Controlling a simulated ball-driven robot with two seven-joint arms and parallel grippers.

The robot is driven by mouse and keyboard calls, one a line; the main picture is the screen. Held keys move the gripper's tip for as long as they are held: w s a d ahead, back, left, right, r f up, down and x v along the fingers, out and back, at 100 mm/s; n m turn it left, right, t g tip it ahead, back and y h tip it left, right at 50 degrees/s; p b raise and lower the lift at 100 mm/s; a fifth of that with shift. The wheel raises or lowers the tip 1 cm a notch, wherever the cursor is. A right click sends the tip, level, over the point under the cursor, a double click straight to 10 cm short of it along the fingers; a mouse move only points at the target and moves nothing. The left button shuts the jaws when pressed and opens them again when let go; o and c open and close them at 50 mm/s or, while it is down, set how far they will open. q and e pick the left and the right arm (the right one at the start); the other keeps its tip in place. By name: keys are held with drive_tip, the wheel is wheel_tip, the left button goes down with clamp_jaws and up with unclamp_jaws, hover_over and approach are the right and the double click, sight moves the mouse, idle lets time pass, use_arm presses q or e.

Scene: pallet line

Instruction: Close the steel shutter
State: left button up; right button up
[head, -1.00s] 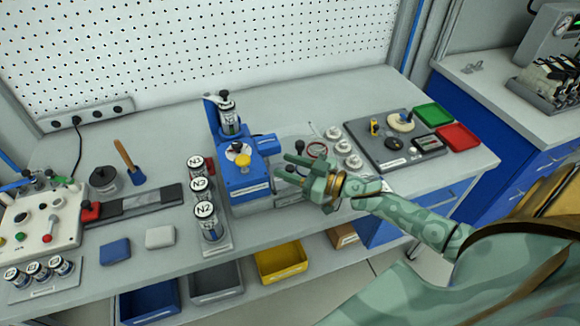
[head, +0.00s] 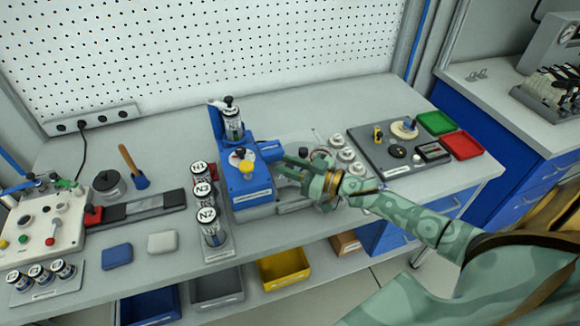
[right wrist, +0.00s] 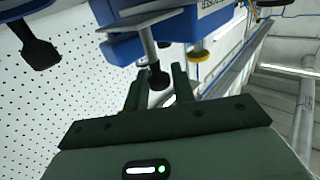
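The blue machine (head: 246,188) stands mid-bench. In the right wrist view, a flat steel strip (right wrist: 143,20) crosses its blue body (right wrist: 122,48); this looks like the shutter. A rod with a black knob (right wrist: 157,77) comes down from the strip. My right gripper (head: 281,166) is at the machine's right side in the head view. In the right wrist view its fingers (right wrist: 158,88) are apart, with the knob between their tips and a gap showing on both sides. In the head view my gripper hides the knob. My left gripper is out of view.
A row of N-labelled canisters (head: 208,214) stands left of the machine. White round parts (head: 345,155) and a dark tray (head: 385,160) lie right of my gripper. A blue block (head: 268,150) juts from the machine just above my fingers. The bench front below my forearm is clear.

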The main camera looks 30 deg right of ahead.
drive_tip(key=shift+o, duration=1)
drive_tip(key=v, duration=1.6)
drive_tip(key=shift+d+p, duration=0.2)
drive_tip(key=shift+p, duration=0.15)
drive_tip(key=shift+s+f, duration=0.1)
drive_tip(key=shift+f, duration=0.05)
